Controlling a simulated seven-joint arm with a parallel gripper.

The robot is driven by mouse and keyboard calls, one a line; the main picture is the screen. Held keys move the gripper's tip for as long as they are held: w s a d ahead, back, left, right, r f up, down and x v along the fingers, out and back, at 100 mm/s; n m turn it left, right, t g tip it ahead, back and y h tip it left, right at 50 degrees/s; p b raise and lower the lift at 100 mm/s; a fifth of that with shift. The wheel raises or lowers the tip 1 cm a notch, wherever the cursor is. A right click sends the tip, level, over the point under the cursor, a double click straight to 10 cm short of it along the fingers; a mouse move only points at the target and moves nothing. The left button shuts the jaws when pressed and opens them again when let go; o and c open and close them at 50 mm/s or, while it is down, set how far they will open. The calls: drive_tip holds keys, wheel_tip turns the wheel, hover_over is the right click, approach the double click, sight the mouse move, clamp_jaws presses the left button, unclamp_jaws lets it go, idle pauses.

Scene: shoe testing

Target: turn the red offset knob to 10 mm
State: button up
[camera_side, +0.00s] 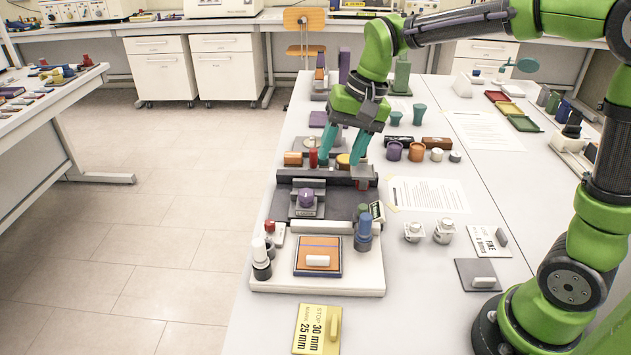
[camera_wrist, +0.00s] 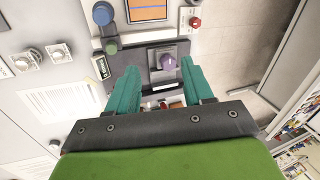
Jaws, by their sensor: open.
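A small upright red cylinder (camera_side: 313,158) stands beside the left finger of my gripper in the side view. I cannot tell which of these is the offset knob, and no scale reading is legible. My gripper (camera_side: 341,162) points down over the fixture's far end, its teal fingers apart with nothing clearly held. In the wrist view, the gripper (camera_wrist: 158,70) is open, and a small red part (camera_wrist: 163,105) shows between the fingers, partly hidden by the gripper body.
A purple knob (camera_side: 306,198) sits on a grey block nearer the camera. A white base with an orange pad (camera_side: 318,250) and a blue-topped post (camera_side: 364,226) lies in front. A yellow card (camera_side: 317,328) reads "STOP 30 mm, MARK 25 mm". Purple and orange cups stand to the right.

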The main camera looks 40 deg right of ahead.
sight(270, 222)
drive_tip(key=w+a+f+m+g+y, duration=0.2)
drive_tip(key=w+a+m+g, duration=0.15)
drive_tip(key=w+m, duration=0.65)
drive_tip(key=shift+n+t, duration=0.25)
drive_tip(key=shift+n, duration=0.45)
drive_tip(key=x, duration=1.6)
drive_tip(key=shift+w+a, duration=0.25)
drive_tip(key=shift+w, duration=0.1)
clamp_jaws()
